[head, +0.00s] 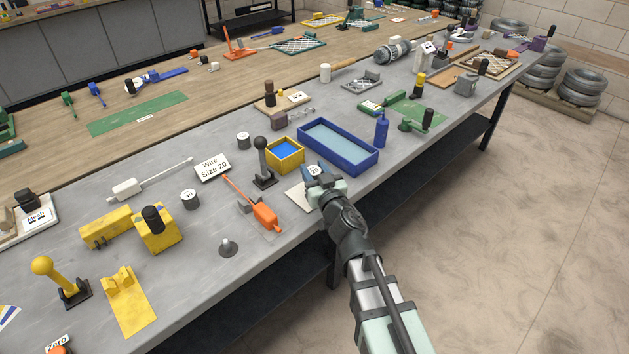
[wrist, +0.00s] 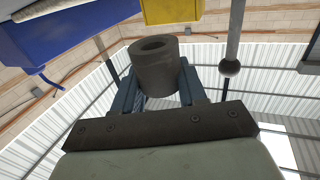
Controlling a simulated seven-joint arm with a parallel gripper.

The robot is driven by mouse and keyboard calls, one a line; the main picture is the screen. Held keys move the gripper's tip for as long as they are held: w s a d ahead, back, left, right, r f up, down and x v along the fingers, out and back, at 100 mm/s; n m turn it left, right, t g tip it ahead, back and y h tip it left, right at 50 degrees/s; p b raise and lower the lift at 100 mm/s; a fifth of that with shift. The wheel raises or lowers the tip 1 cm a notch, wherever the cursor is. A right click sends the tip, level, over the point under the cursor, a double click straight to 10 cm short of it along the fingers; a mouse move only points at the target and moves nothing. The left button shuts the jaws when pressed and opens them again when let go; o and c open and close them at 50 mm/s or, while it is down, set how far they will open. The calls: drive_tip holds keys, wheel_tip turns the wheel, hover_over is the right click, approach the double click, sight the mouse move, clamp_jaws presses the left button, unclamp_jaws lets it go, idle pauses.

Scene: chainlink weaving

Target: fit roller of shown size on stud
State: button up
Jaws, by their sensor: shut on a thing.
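My gripper (head: 320,180) is shut on a grey hollow roller (head: 314,170) whose pale top reads "20". In the wrist view the roller (wrist: 156,66) sits between the two blue-grey fingers, its bore showing. The gripper is near the table's front edge, in front of the blue tray. A sign (head: 212,167) reads "Wire Size 20". A small grey stud-like piece (head: 228,246) with a wide round base stands at the front of the table, left of my gripper and apart from it. Two other rollers stand on the table, one marked "30" (head: 190,199) and one farther back (head: 243,141).
A blue tray (head: 362,163) and a yellow bin (head: 298,163) stand just behind my gripper. A yellow block (head: 158,236) is left of the stud. The table around the stud is clear.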

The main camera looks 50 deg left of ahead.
drive_tip(key=shift+f, duration=1.75)
drive_tip(key=shift+f, duration=0.2)
drive_tip(key=o, duration=1.1)
drive_tip(key=shift+o, duration=0.2)
